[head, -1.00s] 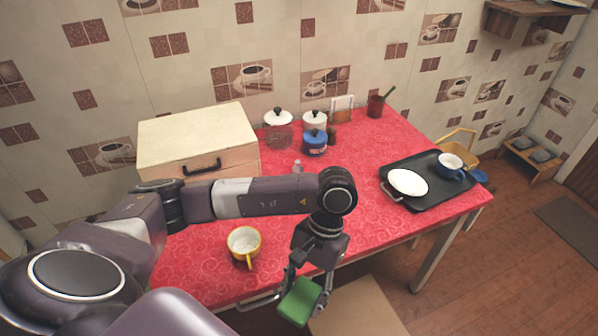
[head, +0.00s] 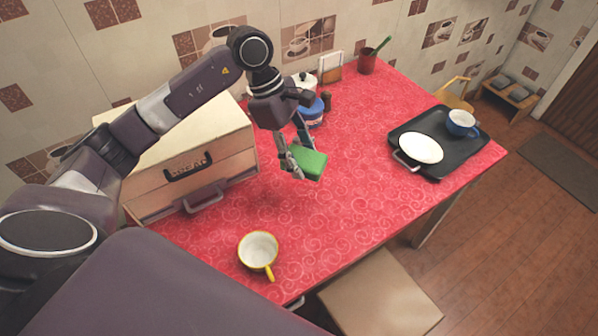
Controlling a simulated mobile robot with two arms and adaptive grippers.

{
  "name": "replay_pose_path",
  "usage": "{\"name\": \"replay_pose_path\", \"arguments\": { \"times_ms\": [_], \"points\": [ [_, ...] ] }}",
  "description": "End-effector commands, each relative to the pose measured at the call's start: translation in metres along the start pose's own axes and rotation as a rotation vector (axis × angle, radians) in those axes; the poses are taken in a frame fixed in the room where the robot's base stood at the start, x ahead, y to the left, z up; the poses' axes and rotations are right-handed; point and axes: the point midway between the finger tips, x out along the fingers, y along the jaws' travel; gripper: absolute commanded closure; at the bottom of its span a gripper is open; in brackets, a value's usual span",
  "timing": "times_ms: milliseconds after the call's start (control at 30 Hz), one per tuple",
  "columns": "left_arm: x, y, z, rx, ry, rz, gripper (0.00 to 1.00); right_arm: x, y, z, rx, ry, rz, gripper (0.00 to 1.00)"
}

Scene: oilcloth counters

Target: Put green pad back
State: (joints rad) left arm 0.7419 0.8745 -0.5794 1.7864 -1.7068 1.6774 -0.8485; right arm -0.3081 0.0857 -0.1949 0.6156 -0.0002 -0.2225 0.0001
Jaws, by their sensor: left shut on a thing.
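The green pad (head: 309,162) is a small flat green block. My left gripper (head: 296,160) is shut on it and holds it above the red table, in front of the blue-lidded jar. The pad is slightly tilted. My right gripper is not in view.
A wooden drawer box (head: 190,160) stands left of my gripper. A blue jar (head: 312,113) and a white-lidded jar (head: 304,81) stand behind it. A yellow-white cup (head: 258,250) is near the front edge. A black tray (head: 452,152) holds a white dish and blue cup. The red table (head: 350,205) is clear between.

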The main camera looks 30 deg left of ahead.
Motion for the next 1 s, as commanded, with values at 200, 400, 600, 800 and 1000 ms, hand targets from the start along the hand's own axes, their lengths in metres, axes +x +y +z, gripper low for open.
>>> {"name": "replay_pose_path", "arguments": {
  "times_ms": [200, 400, 600, 800, 1000],
  "points": [
    [-0.025, 0.03, -0.002, -0.356, -0.001, 0.154, 0.81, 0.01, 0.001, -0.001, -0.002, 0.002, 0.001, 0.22],
    [-0.051, 0.054, -0.003, -0.674, -0.003, 0.287, 0.81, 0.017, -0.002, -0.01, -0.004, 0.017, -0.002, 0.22],
    [-0.077, 0.074, -0.005, -0.977, -0.004, 0.411, 0.81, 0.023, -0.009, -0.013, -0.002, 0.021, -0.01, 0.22],
    [-0.097, 0.086, -0.008, -1.184, -0.003, 0.495, 0.81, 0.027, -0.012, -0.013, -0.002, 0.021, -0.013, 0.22],
    [-0.092, 0.089, -0.014, -1.254, 0.002, 0.518, 0.81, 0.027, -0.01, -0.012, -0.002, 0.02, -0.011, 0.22]
  ]
}}
